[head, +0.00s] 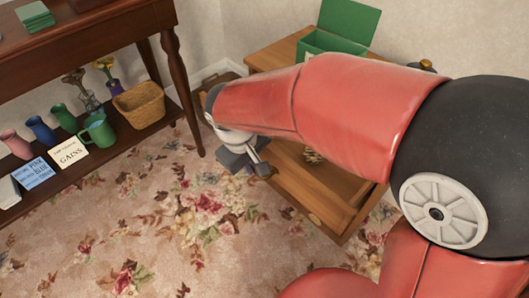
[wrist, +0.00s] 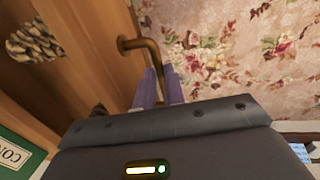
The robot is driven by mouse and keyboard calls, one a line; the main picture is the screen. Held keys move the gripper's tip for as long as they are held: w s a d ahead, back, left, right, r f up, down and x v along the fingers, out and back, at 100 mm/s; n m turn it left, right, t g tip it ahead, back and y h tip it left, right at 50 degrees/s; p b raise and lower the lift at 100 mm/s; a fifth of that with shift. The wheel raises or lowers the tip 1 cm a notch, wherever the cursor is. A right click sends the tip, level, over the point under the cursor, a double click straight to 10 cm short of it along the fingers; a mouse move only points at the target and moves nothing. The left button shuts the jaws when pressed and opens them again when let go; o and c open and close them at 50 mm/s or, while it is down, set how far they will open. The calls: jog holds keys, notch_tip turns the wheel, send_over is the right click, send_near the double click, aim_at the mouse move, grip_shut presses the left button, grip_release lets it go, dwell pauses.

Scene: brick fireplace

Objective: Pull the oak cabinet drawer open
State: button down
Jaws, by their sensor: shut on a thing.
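The oak cabinet (head: 265,60) stands in the corner behind my arm, which hides much of it. Its drawer (head: 318,205) stands out from the body, with its inside showing; the drawer also fills the left of the wrist view (wrist: 95,40). A brown, scaly thing like a pinecone (head: 312,156) lies inside and shows in the wrist view (wrist: 35,42). My gripper (head: 262,170) is at the drawer front. In the wrist view its fingers (wrist: 160,88) are shut on the brass bar handle (wrist: 153,52); the exact contact is partly hidden.
A green open box (head: 325,42) sits on the cabinet top. A dark wooden table (head: 90,42) stands at left, its lower shelf holding a wicker basket (head: 139,103), a green mug (head: 98,130), vases and books. The floral carpet (head: 150,225) in front is clear.

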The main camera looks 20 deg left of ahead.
jog(key=shift+s+a, duration=0.2)
jog(key=shift+s, duration=0.4)
jog(key=c, duration=1.5)
grip_release()
jog(key=shift+r, duration=0.1)
jog(key=r, duration=0.2)
jog(key=s+r, duration=0.1)
jog(key=r, duration=0.4)
jog(key=shift+s+a+r+p, duration=0.15)
jog(key=shift+a+r+p, duration=0.1)
jog(key=shift+a+p, duration=0.1)
